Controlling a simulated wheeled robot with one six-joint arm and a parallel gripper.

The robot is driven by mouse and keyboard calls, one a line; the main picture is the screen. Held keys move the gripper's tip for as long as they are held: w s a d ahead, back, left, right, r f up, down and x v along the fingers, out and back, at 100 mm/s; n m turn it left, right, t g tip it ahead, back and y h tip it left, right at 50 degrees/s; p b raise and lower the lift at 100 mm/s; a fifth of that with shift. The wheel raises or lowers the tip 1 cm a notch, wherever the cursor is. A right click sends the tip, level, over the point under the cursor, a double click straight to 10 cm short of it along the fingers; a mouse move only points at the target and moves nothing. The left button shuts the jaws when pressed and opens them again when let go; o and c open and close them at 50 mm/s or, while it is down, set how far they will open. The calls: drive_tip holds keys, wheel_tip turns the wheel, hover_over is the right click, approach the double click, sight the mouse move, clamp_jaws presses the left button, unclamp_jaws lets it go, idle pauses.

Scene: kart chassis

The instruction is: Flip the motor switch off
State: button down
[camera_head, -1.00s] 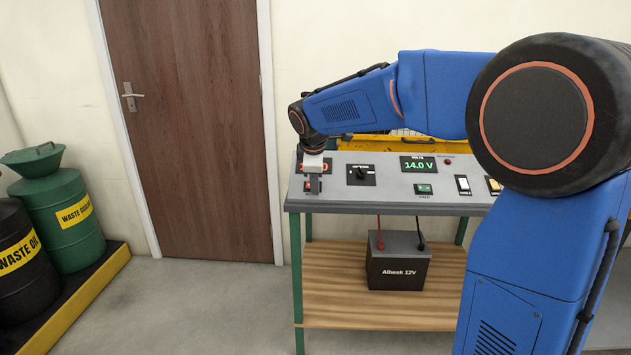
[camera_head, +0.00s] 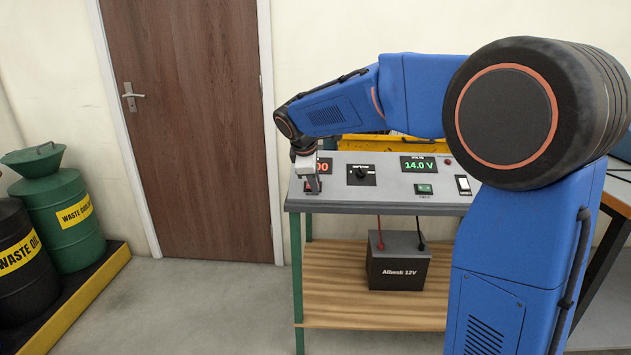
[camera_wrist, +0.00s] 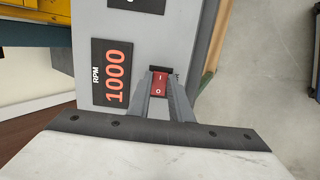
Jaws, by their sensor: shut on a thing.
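The red rocker switch (camera_wrist: 159,84), marked I and O, shows in the wrist view at the edge of the grey panel, beside the RPM display (camera_wrist: 115,77), which reads 1000. My gripper (camera_wrist: 158,90) has one finger on each side of the switch and is shut on it. I cannot tell which side of the rocker is pressed. In the head view my gripper (camera_head: 313,184) is tilted, with its fingers down at the left end of the panel (camera_head: 387,188). The switch is mostly hidden by the fingers there.
The panel also bears a black knob (camera_head: 361,174), a volts display (camera_head: 419,164) reading 14.0 V, a green element (camera_head: 424,189) and a white switch (camera_head: 463,185). A battery (camera_head: 397,267) stands on the shelf below. Drums (camera_head: 65,215) stand at the left; floor before the door is clear.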

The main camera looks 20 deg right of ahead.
drive_tip(key=shift+a+g+h, duration=0.2)
drive_tip(key=shift+g+h, duration=0.1)
drive_tip(key=shift+h, duration=0.5)
drive_tip(key=c, duration=1.6)
unclamp_jaws()
drive_tip(key=shift+r, duration=0.1)
drive_tip(key=v, duration=1.7)
drive_tip(key=shift+s+r, duration=0.1)
